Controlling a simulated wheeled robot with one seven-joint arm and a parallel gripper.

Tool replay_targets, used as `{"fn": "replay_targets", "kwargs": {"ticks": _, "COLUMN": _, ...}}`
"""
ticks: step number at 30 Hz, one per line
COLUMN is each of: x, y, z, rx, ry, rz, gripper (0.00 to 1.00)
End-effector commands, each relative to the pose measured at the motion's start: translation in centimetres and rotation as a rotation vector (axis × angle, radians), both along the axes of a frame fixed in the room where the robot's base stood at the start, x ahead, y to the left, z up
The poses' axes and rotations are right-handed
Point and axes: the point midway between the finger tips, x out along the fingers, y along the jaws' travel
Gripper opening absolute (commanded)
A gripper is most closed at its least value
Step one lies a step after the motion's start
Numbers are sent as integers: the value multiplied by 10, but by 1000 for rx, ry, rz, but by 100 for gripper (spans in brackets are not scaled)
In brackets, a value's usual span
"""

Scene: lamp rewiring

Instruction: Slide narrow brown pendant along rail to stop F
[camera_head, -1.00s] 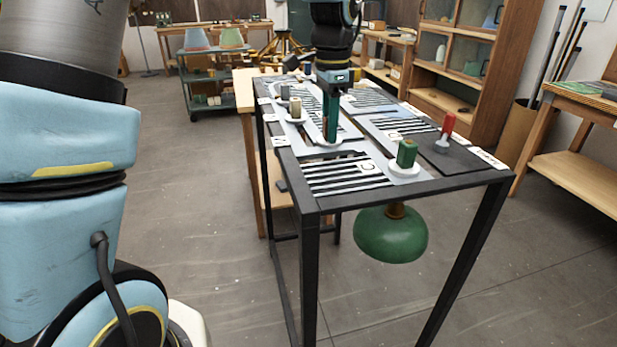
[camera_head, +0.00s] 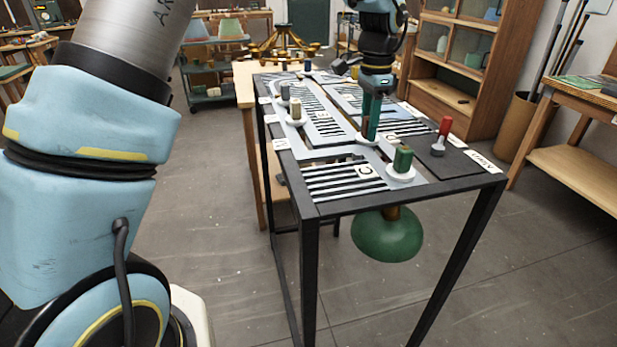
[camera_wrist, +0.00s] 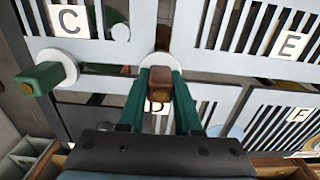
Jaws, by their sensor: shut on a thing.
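My gripper (camera_head: 369,138) is upright over the slotted rail plate, its green fingers pointing down. In the wrist view its fingers (camera_wrist: 160,84) are shut on the brown knob of the narrow brown pendant (camera_wrist: 160,92). A pale disc (camera_wrist: 158,62) shows just beyond the knob. The fingers hide the knob in the head view, and I cannot make out the pendant's shade below the plate. Stop label F (camera_wrist: 298,115) is at the right of the wrist view, apart from the gripper.
A green block knob (camera_head: 403,159) on a white disc stands near the front, with a green shade (camera_head: 387,234) below. Labels C (camera_wrist: 72,20) and E (camera_wrist: 289,46) mark other stops. A red knob (camera_head: 443,128) and a beige knob (camera_head: 296,108) also stand on the black-framed table (camera_head: 408,193).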

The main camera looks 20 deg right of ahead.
Motion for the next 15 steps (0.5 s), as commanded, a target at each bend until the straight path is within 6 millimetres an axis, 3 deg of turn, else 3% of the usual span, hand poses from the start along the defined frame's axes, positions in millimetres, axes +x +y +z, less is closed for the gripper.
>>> {"fn": "replay_targets", "kwargs": {"ticks": 15, "x": 5, "y": -6, "z": 1, "rx": 1, "ry": 1, "rz": 1, "gripper": 0}}
